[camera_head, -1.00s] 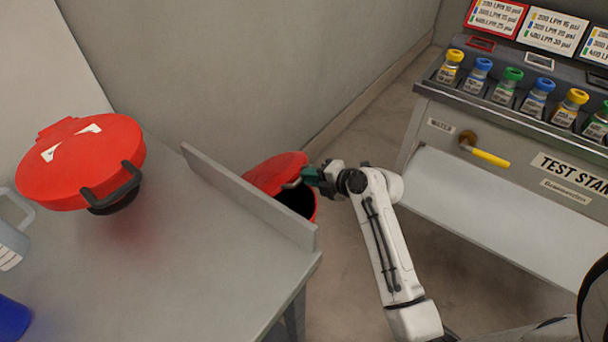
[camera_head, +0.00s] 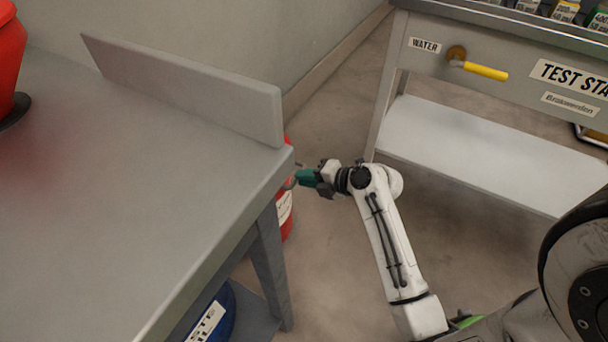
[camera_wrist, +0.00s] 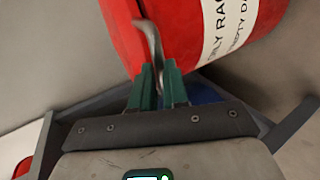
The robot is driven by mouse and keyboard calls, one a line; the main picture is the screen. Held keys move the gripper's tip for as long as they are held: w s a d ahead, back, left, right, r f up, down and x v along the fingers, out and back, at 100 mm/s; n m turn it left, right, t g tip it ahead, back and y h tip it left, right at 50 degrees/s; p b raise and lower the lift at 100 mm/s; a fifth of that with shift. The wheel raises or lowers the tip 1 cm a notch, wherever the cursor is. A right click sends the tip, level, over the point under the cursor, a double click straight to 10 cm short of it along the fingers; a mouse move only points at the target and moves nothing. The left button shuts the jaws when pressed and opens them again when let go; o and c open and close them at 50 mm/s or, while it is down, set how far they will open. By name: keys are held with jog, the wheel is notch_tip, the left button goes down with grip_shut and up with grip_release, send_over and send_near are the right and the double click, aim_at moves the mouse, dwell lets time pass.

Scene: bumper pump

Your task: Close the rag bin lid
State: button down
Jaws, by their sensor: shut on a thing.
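The red rag bin (camera_head: 286,212) stands on the floor behind the table's end, mostly hidden by the table in the head view. Its red wall with a white printed label (camera_wrist: 232,22) fills the top of the wrist view. Its lid and opening are hidden in the head view now, so I cannot tell how far the lid stands open. My gripper (camera_head: 296,181) is beside the bin at the table corner. In the wrist view its green fingers (camera_wrist: 160,80) are shut on a thin curved metal strip (camera_wrist: 152,42) against the bin's red side.
The grey table (camera_head: 130,190) with a raised back edge (camera_head: 190,85) lies close to the left of my gripper. A blue container (camera_head: 215,315) stands under it. The test stand (camera_head: 490,75) with its lower shelf is at right. Floor between them is clear.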

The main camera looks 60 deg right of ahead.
jog(key=shift+s+a+f+b, duration=0.1)
jog(key=shift+f+b, duration=0.5)
jog(key=shift+f, duration=0.45)
jog(key=shift+s+f+b, duration=0.1)
jog(key=shift+f+b, duration=0.45)
jog(key=shift+f, duration=0.45)
jog(key=c, duration=1.1)
grip_release()
jog(key=p+v, duration=0.1)
jog(key=v, duration=0.4)
jog(key=p+v, duration=0.2)
jog(key=v, duration=0.4)
jog(key=shift+w+r, duration=0.25)
jog(key=shift+r, duration=0.15)
